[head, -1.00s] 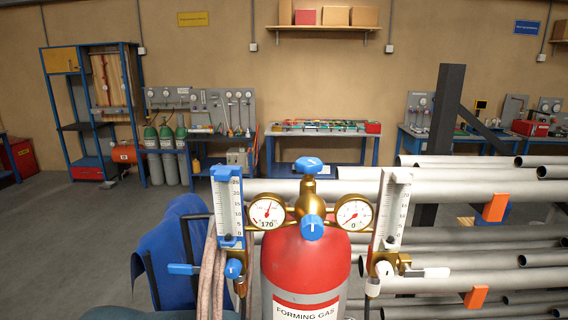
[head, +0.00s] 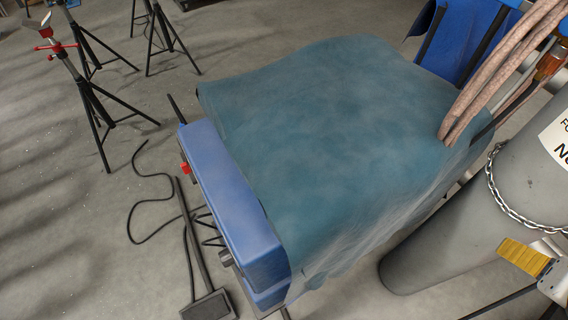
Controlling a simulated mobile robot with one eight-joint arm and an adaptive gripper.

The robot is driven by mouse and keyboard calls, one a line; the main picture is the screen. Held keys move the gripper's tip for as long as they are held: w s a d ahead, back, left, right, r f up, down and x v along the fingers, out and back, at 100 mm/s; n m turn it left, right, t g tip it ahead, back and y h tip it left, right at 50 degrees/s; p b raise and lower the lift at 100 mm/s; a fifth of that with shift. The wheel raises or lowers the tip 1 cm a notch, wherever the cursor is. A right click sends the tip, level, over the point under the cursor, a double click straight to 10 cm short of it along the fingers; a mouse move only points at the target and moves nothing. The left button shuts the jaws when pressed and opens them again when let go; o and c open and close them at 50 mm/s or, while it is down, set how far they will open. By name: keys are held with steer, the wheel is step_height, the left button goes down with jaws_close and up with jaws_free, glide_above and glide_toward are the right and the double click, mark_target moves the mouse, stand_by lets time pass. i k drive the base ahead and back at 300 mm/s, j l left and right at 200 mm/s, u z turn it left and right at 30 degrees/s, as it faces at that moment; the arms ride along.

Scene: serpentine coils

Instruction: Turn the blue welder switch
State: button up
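The blue welder (head: 228,200) stands low in the middle of the head view, with a teal cloth (head: 335,135) draped over its top. Its front panel faces left and is seen almost edge-on. A small red part (head: 184,168) sticks out from the upper front, and a dark knob or connector (head: 226,258) shows lower down. I cannot tell which part is the switch or how it is set. My gripper is not in view.
A grey gas cylinder (head: 470,215) with a chain stands at right. Thick hoses (head: 500,70) hang over the cloth. Black cables (head: 133,205) and a pedal-like dark block (head: 208,306) lie before the welder. Tripod stands (head: 95,95) are at upper left. Bare floor lies at left.

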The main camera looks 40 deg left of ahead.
mark_target(185, 166)
steer(key=k+u, duration=0.15)
steer(key=u, duration=0.35)
steer(key=k+u, duration=0.15)
steer(key=u, duration=0.3)
steer(key=k+u, duration=0.15)
steer(key=u, duration=0.35)
steer(key=j+z, duration=0.3)
steer(key=j, duration=0.3)
steer(key=k+j+z, duration=0.1)
steer(key=j+z, duration=0.25)
steer(key=j, duration=0.25)
